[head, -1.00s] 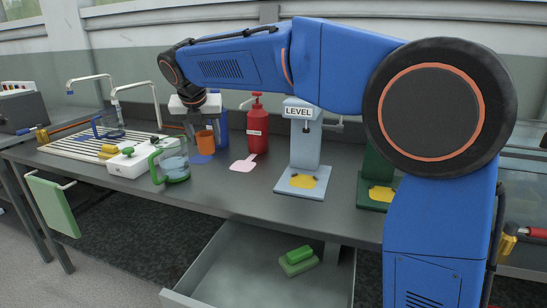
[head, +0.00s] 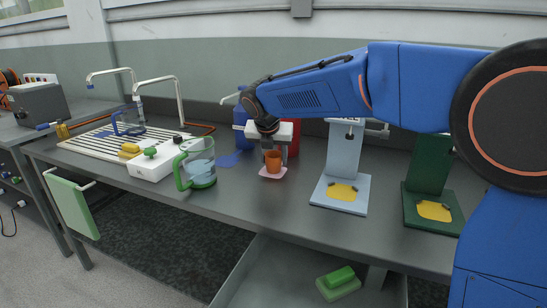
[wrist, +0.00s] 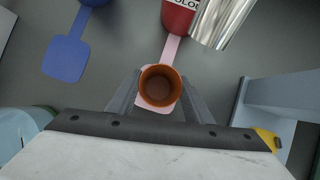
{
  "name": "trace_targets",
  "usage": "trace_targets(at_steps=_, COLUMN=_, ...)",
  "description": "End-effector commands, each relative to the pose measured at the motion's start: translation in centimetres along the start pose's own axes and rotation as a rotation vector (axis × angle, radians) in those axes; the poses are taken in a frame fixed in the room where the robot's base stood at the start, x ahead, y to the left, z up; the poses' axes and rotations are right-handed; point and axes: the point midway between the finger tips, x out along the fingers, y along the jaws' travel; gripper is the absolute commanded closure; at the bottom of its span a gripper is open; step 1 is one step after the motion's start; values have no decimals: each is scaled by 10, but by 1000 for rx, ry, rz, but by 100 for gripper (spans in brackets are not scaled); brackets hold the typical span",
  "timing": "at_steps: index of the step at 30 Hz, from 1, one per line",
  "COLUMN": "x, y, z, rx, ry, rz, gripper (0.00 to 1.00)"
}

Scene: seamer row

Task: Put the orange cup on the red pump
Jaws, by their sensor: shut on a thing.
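The orange cup (head: 273,160) is upright between the fingers of my gripper (head: 273,155), which is shut on it. In the wrist view the cup (wrist: 160,88) shows from above, with its open mouth up and a finger on each side. It is over the pink pad (head: 273,175) in front of the red pump (head: 294,140). I cannot tell whether its base touches the pad. The red pump is mostly hidden behind my gripper in the head view. In the wrist view its lower part (wrist: 180,16) shows beyond the cup, joined to the pink strip (wrist: 171,48).
A blue pump (head: 241,125) with a blue pad (head: 229,159) stands left. A green-handled jug (head: 198,165) is on the near left. A pale-blue stand (head: 343,165) and a green stand (head: 428,190) are right. A drawer (head: 240,275) hangs open below.

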Motion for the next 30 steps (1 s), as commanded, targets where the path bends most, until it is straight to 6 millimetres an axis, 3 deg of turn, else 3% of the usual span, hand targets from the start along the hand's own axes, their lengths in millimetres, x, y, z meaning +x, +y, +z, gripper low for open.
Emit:
trace_targets(at_steps=8, x=2, y=0, z=-1, rx=0, ry=0, rz=0, gripper=75)
trace_targets(at_steps=9, x=2, y=0, z=-1, rx=0, ry=0, rz=0, gripper=51)
trace_targets(at_steps=11, x=2, y=0, z=-1, rx=0, ry=0, rz=1, gripper=37)
trace_targets(at_steps=12, x=2, y=0, z=-1, rx=0, ry=0, rz=1, gripper=35)
trace_targets(at_steps=23, x=-3, y=0, z=1, rx=1, ry=-1, rz=1, gripper=35)
trace_targets(at_steps=30, x=-38, y=1, z=1, rx=2, ry=-2, rz=4, gripper=35)
